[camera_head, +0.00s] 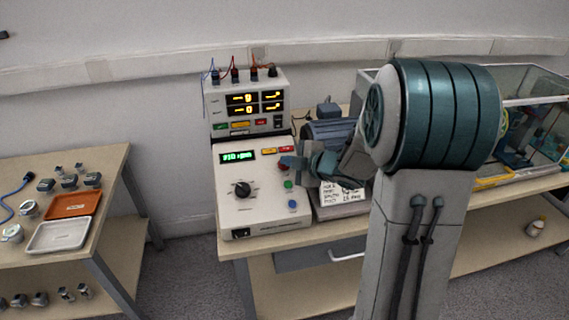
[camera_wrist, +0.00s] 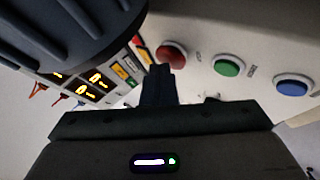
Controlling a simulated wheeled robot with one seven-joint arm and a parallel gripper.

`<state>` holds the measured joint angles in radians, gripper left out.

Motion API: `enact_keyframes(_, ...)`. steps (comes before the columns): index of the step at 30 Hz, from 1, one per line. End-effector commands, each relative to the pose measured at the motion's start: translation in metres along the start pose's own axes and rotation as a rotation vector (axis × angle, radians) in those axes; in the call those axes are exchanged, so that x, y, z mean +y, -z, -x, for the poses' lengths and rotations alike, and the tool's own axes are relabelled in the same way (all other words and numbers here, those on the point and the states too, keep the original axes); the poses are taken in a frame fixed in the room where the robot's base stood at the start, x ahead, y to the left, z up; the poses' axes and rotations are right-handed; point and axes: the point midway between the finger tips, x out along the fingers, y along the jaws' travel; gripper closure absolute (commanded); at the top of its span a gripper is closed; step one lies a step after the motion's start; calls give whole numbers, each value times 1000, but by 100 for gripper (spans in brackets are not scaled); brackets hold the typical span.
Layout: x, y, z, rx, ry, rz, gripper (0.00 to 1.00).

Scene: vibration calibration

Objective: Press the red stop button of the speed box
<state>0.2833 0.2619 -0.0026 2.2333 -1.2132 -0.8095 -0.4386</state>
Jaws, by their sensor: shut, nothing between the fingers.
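The speed box (camera_head: 240,204) is a cream box with a green display and a black knob (camera_head: 243,189) on the bench. Its red stop button (camera_wrist: 172,53) is a round red cap on the panel, beside the green button (camera_wrist: 228,65) and the blue button (camera_wrist: 292,86) in the wrist view. In the head view the red button (camera_head: 283,166) is partly covered by my gripper (camera_head: 287,163). My gripper (camera_wrist: 160,72) is shut and empty, its tips close to the red button. I cannot tell whether they touch it.
A meter unit (camera_head: 245,104) with yellow readouts and cables stands behind the box. A motor (camera_head: 331,131) and a white label card (camera_head: 342,196) are to the right. A glass-walled case (camera_head: 540,85) is farther right. A side table (camera_head: 20,175) with trays stands left.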

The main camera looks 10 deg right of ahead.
Motion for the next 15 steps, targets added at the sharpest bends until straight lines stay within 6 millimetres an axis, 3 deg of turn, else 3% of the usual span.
enact_keyframes(15, 8, 8, 11, 0, 1, -1, 100)
